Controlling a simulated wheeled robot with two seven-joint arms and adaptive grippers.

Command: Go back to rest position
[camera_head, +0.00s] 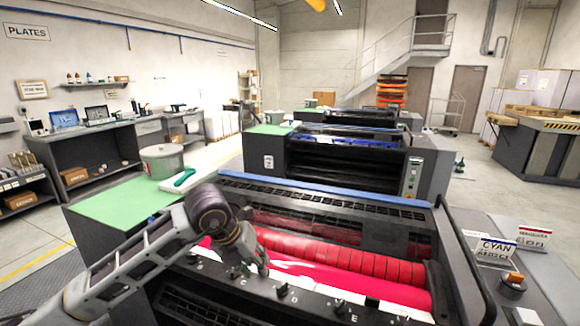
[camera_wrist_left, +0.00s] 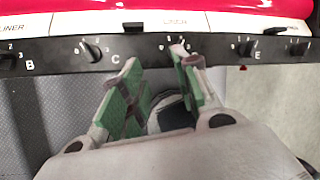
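My left gripper (camera_head: 255,262) is over the front edge of the nearest ink unit (camera_head: 330,205), close to its row of knobs. In the left wrist view its two green-padded fingers (camera_wrist_left: 158,62) stand apart with nothing seen held between them. The fingertips are near the knob panel (camera_wrist_left: 215,47), around a knob between those marked C and E. I cannot tell whether a finger touches that knob. My left arm reaches in from the lower left. My right gripper is in neither view.
Red rollers (camera_head: 340,255) lie just behind the knob panel. A green top (camera_head: 122,203) with a grey pot (camera_head: 162,160) and a green-and-white tool (camera_head: 179,181) is at left.

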